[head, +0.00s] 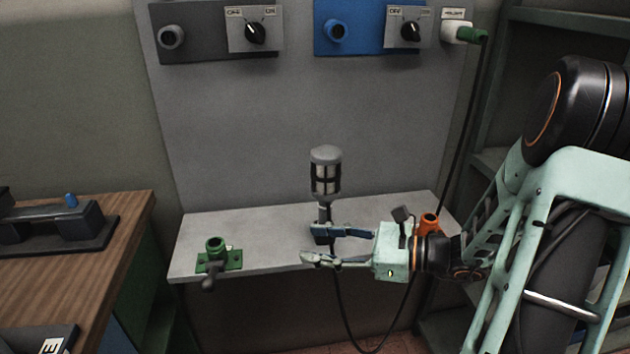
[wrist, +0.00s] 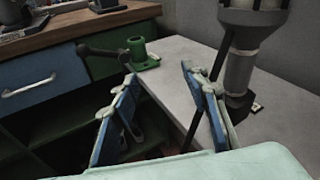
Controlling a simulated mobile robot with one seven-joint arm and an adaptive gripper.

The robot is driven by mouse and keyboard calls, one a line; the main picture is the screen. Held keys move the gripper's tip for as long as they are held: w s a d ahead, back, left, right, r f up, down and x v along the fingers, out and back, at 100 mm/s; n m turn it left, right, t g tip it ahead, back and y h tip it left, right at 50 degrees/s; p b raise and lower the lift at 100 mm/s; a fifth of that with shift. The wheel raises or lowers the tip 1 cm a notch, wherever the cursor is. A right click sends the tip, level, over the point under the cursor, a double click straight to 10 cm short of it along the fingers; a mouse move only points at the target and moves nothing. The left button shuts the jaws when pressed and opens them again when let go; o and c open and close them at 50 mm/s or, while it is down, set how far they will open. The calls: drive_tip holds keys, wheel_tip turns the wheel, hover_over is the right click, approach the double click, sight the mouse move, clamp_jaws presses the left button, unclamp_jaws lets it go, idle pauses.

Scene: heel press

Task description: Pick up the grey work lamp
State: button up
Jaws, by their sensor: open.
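The grey work lamp (head: 325,172) stands upright on the grey shelf (head: 265,240), its caged head up and its lower part partly hidden behind my gripper in the head view. My gripper (head: 313,244) is open and empty at the shelf's front edge, its fingers pointing left. In the wrist view the lamp's grey handle (wrist: 238,72) rises to the right of the right finger, outside the gap of my gripper (wrist: 158,75). The lamp's top is cut off there. I cannot tell whether the finger touches the lamp.
A green holder (head: 215,246) with a lever is at the shelf's left, and an orange holder (head: 428,222) behind my wrist. A black cable (head: 470,110) hangs from a green plug (head: 470,36) and loops below the shelf. A wooden bench (head: 110,225) stands left.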

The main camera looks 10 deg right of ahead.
sight(330, 215)
drive_tip(key=w+d+m+t, duration=0.1)
drive_tip(key=d, duration=0.1)
drive_tip(key=w+d+m+t, duration=0.1)
drive_tip(key=d+m+t, duration=0.1)
drive_tip(key=d, duration=0.1)
drive_tip(key=w+d+m+t+h, duration=0.1)
drive_tip(key=d, duration=0.1)
drive_tip(key=shift+w+d+r+m+t, duration=0.25)
drive_tip(key=shift+w+d+m+t, duration=0.05)
drive_tip(key=shift+w+d+m, duration=0.1)
drive_tip(key=shift+w+d+t, duration=0.2)
drive_tip(key=shift+t, duration=0.1)
drive_tip(key=b+x, duration=0.1)
drive_tip(key=x, duration=0.6)
drive_tip(key=shift+a+f, duration=0.15)
clamp_jaws()
